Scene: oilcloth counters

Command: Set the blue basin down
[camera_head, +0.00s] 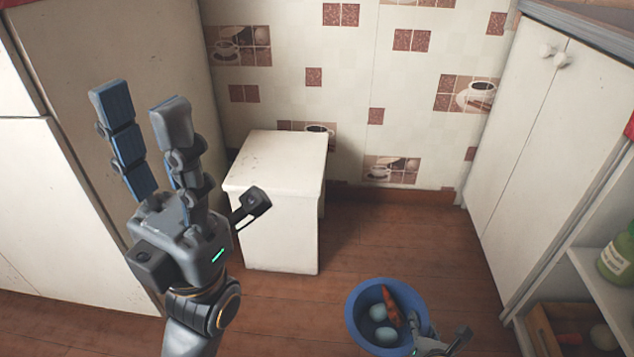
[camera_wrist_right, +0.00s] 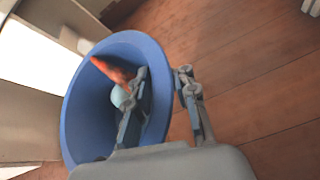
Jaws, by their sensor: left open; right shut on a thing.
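The blue basin (camera_head: 356,325) is at the lower middle of the head view, with a carrot (camera_head: 391,305) and two pale blue egg-like things (camera_head: 378,312) in it. My right gripper (camera_head: 420,338) is at its right rim. In the right wrist view the gripper (camera_wrist_right: 162,85) is shut on the wall of the basin (camera_wrist_right: 80,125), one finger inside and one outside. The carrot (camera_wrist_right: 112,70) shows there too. Whether the basin touches the floor cannot be told. My left gripper (camera_head: 140,105) is open and empty, raised at the left with its fingers pointing up.
A white stool or small cabinet (camera_head: 275,205) stands against the tiled wall behind the basin. White cupboards (camera_head: 545,130) and a shelf with a green bottle (camera_head: 615,260) line the right. A crate (camera_head: 570,325) sits low right. Wooden floor (camera_head: 395,235) is clear behind the basin.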

